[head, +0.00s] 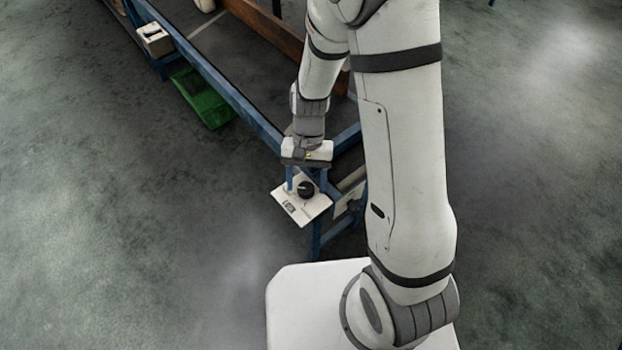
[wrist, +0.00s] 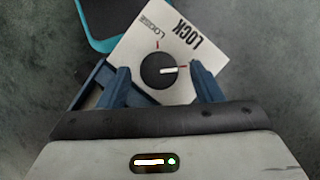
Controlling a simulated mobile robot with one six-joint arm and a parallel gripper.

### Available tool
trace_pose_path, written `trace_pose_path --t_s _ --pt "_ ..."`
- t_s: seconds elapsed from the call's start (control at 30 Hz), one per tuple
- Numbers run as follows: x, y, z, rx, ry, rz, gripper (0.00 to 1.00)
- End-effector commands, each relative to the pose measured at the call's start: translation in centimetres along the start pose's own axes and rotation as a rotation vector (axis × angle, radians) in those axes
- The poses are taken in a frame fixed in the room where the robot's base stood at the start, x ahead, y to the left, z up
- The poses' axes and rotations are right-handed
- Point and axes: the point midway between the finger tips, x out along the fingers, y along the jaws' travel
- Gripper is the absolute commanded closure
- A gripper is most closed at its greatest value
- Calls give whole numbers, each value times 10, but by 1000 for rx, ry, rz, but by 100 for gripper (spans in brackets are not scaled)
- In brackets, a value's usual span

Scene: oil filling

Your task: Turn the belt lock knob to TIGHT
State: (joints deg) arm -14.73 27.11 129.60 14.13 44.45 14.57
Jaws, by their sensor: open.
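The belt lock knob (wrist: 158,71) is round and black on a white plate (wrist: 140,42) marked LOCK and LOOSE. Its white pointer points right, at or close to a red tick; another red tick stands above the knob near LOOSE. Any label by the right tick is hidden behind a finger. My gripper (wrist: 160,68) is open, with one blue finger on each side of the knob. I cannot tell whether they touch it. In the head view, the knob (head: 306,189) and plate (head: 314,209) lie just below my gripper (head: 306,182).
The plate is at the near corner of a blue frame (head: 228,92). A green tray (head: 203,97) lies on the floor beside the frame, and a small white box (head: 154,39) is on its far part. The floor to the left is clear.

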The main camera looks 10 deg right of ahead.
Motion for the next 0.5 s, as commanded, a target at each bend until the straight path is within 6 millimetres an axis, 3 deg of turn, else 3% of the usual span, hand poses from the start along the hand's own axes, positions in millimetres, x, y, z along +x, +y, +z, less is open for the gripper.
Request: trace_pose_path --t_s 0.3,0.5 --pt "-53 -1 -2 0 6 -3 41" --pt "-72 0 -2 0 4 -1 41"
